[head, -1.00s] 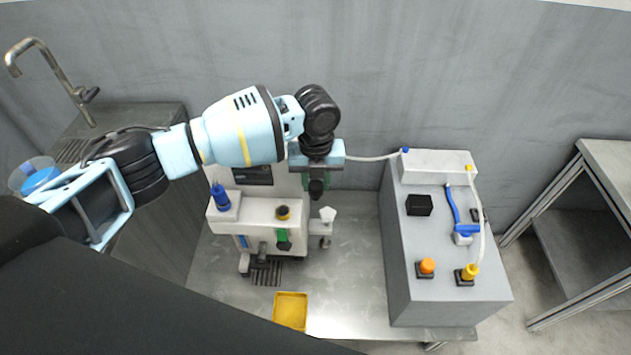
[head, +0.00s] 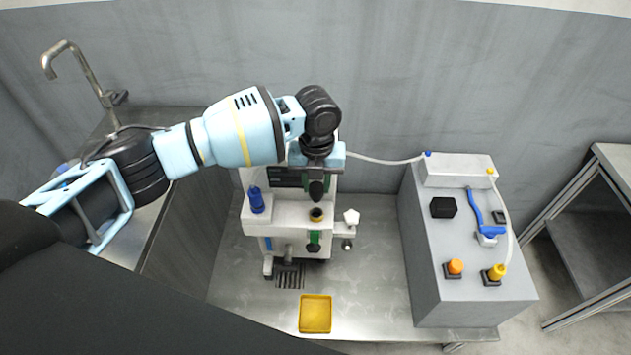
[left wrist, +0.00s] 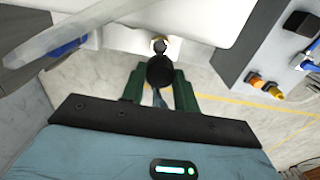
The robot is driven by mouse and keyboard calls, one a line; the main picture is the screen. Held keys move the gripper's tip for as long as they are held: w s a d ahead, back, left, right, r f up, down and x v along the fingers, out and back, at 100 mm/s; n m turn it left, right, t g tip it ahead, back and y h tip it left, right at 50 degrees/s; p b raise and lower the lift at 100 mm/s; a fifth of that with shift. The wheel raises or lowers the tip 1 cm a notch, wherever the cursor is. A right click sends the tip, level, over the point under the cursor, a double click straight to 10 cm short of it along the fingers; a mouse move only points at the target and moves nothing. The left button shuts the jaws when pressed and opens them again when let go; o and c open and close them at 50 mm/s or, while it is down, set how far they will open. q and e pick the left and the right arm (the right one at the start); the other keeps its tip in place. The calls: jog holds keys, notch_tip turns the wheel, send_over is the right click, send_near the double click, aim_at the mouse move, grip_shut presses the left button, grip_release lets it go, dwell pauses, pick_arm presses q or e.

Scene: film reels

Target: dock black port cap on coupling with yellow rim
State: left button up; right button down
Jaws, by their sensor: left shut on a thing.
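My left gripper (head: 317,183) has dark green fingers and is shut on the black port cap (head: 316,190). In the head view it hangs over the white machine, just behind the coupling with the yellow rim (head: 316,214), which shows a dark opening. The cap looks apart from the coupling, but the height between them is hard to judge. In the left wrist view the round black cap (left wrist: 160,72) sits between the green fingers, and a small pale part with a dark centre shows just beyond it. My right gripper is not in view.
The white machine carries a blue bottle-like part (head: 257,201) and a white knob (head: 351,216). A yellow tray (head: 315,313) lies in front. A grey cabinet (head: 435,285) with an orange button (head: 455,267) stands to the right. A pale hose (head: 385,158) runs behind.

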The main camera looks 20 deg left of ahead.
aim_at(316, 198)
pick_arm(q)
jog(key=shift+f, duration=0.15)
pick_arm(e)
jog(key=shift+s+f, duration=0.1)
